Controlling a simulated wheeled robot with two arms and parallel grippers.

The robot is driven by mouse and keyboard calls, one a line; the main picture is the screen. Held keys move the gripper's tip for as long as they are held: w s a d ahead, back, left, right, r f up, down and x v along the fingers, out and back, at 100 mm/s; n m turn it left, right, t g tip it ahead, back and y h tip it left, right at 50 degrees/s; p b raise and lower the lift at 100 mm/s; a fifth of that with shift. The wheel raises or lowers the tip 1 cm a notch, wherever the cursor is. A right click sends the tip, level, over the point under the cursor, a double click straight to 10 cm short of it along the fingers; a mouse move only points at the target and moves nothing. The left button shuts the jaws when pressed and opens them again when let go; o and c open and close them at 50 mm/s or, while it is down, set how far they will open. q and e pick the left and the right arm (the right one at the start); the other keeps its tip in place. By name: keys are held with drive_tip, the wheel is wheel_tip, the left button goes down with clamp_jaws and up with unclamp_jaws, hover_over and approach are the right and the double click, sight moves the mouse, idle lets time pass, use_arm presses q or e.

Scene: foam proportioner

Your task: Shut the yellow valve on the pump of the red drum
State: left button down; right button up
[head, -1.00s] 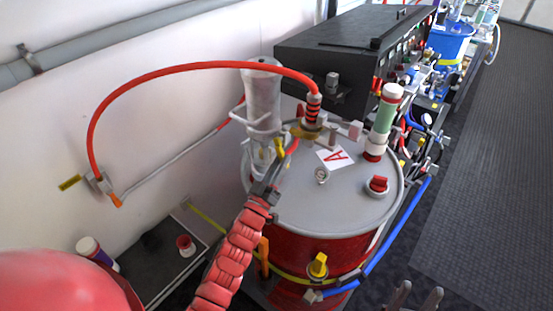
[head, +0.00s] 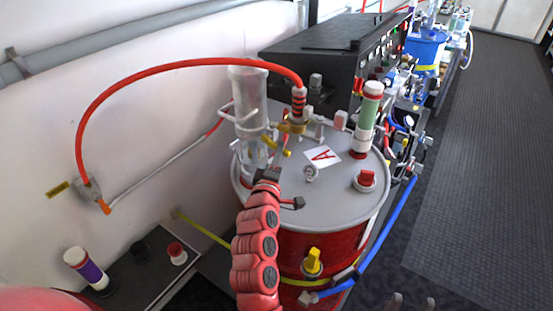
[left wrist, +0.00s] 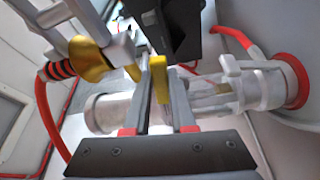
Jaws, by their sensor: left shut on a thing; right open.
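The red drum (head: 320,255) stands upright with a grey lid. Its pump has a clear upright cylinder (head: 247,95) and a brass fitting at the foot of a red hose. The yellow valve handle (head: 282,150) sits low between them, partly hidden by my gripper. My left gripper (head: 277,163) reaches over the lid from the front. In the left wrist view its two fingers are around the yellow handle (left wrist: 160,82), shut on it. My right gripper (head: 413,303) shows only its fingertips at the bottom edge, spread apart and empty.
A red-capped knob (head: 367,179) and a green-white canister (head: 368,115) stand on the lid's right side. A black cabinet (head: 310,65) is behind. The red hose (head: 150,75) arches left to the wall. A blue hose (head: 385,230) runs at the right, beside open floor.

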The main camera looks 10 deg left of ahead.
use_arm(q)
drive_tip(key=shift+r+n+g+p, duration=0.4)
drive_tip(key=shift+r+n+p, duration=0.35)
drive_tip(key=shift+n, duration=0.35)
drive_tip(key=c, duration=1)
unclamp_jaws()
drive_tip(key=shift+a+f, duration=0.1)
